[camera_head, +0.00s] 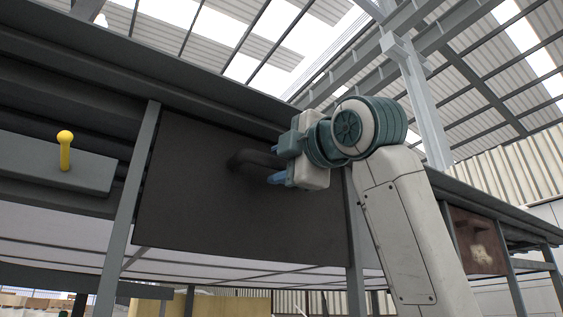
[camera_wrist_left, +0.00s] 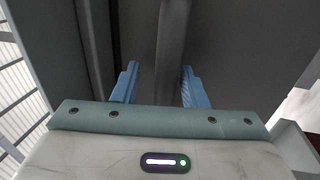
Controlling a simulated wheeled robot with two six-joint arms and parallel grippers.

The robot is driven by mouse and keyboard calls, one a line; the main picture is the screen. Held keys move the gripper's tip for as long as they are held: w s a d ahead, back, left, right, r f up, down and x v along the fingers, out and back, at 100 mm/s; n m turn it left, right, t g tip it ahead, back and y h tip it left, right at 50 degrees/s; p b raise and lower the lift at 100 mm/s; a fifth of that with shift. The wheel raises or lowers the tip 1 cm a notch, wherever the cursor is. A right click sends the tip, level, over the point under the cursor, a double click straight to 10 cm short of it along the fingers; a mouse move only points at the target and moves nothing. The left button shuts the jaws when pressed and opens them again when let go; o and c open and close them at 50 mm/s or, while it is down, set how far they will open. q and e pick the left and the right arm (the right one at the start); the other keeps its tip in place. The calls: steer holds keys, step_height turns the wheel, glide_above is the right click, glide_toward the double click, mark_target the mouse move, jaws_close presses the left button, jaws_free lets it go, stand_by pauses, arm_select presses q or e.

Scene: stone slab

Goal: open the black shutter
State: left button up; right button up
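The black shutter (camera_head: 195,205) is a flat dark panel hanging closed between two grey posts under the slab's edge. A dark bar handle (camera_head: 248,158) stands out from its upper middle. My left gripper (camera_head: 276,165) is at the right end of this handle. In the left wrist view, the handle (camera_wrist_left: 171,45) runs between the two blue fingers of my left gripper (camera_wrist_left: 158,85). The fingers are apart, with a clear gap on the left of the handle; the right finger is close to it. My right gripper is not in view.
A grey drawer-like block (camera_head: 50,165) with a yellow knob (camera_head: 65,150) is left of the shutter. Grey posts (camera_head: 132,200) flank the panel. A reddish-brown panel (camera_head: 478,242) is at the right. The slab's edge (camera_head: 180,80) overhangs above.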

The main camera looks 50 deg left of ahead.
arm_select(q)
steer(key=shift+d+f+b, duration=0.25)
steer(key=shift+d+b, duration=0.15)
steer(key=shift+d, duration=0.05)
steer(key=b+v, duration=0.4)
steer(key=v, duration=0.5)
steer(key=shift+d, duration=0.45)
steer(key=shift+r, duration=0.15)
